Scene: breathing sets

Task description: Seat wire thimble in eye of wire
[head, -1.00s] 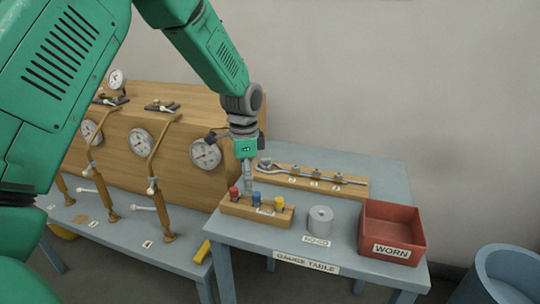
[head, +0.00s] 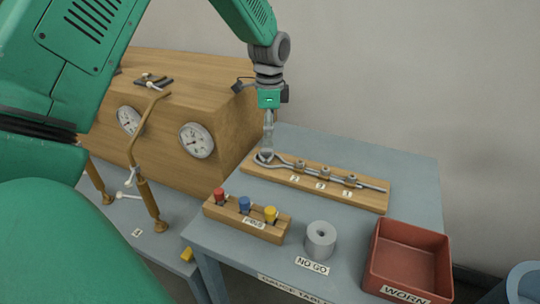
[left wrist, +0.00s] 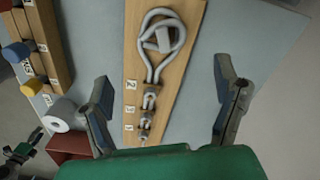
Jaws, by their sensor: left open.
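The wire eye (head: 262,158) is a grey loop at the left end of a wire lying along a wooden board (head: 370,197). In the left wrist view the eye (left wrist: 181,38) is at the top, with a grey blocky piece (left wrist: 163,40) inside or over its loop. This may be the thimble; I cannot tell how it sits. My left gripper (head: 267,152) points down just above the eye in the head view. In the left wrist view its fingers (left wrist: 163,75) are wide apart, one either side of the board, with nothing between them.
Several clips (head: 324,174) sit on the wire beside number labels. In front are a rack of coloured plugs (head: 235,222), a grey NO-GO cylinder (head: 320,240) and a red WORN bin (head: 410,255). A wooden gauge cabinet (head: 165,125) stands left. The back right of the table (head: 400,165) is clear.

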